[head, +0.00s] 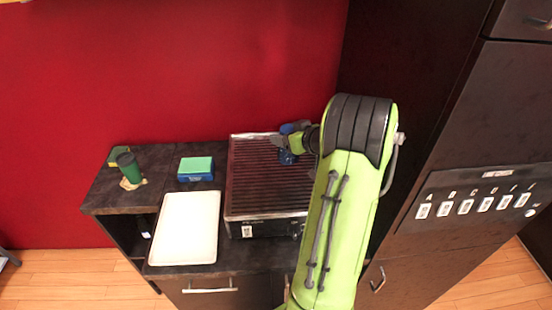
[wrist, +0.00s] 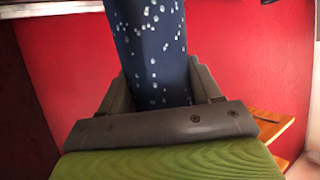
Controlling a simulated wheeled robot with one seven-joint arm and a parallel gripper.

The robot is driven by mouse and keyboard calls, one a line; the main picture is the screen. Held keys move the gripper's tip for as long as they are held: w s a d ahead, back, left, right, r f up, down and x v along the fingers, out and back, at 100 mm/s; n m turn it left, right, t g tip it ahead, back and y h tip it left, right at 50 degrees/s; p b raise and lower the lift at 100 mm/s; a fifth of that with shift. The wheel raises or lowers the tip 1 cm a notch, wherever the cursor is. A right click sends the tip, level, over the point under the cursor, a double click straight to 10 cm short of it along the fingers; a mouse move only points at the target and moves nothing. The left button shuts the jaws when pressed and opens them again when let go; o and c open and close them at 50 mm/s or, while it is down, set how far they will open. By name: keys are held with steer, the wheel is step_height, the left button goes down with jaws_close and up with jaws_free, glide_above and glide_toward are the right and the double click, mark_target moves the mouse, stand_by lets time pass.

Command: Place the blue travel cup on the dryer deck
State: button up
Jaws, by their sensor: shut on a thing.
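The blue travel cup (wrist: 152,50) is dark blue with white spots and stands between the fingers in the wrist view. My gripper (wrist: 158,85) is shut on it. In the head view the cup (head: 287,157) shows in part beside my gripper (head: 291,142), over the right part of a ribbed dark deck with a metal frame (head: 265,185), which looks like the dryer deck. My arm hides part of the deck's right side. I cannot tell whether the cup touches the deck.
A white tray (head: 185,228) lies on the dark counter left of the deck. A blue and green box (head: 196,169), a green cup (head: 129,168) and a small green item (head: 117,156) are farther left. A dark cabinet (head: 470,150) stands at the right, a red wall (head: 170,70) behind.

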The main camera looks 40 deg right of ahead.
steer(key=f, duration=0.1)
steer(key=s+f, duration=0.1)
steer(key=f, duration=0.3)
steer(key=shift+s+a, duration=0.1)
steer(key=shift+s, duration=0.25)
steer(key=f, duration=0.4)
steer(key=shift+w+f, duration=0.2)
steer(key=shift+w, duration=0.2)
steer(key=shift+s, duration=0.1)
steer(key=shift+f, duration=0.1)
steer(key=o, duration=1.2)
steer(key=shift+c, duration=0.2)
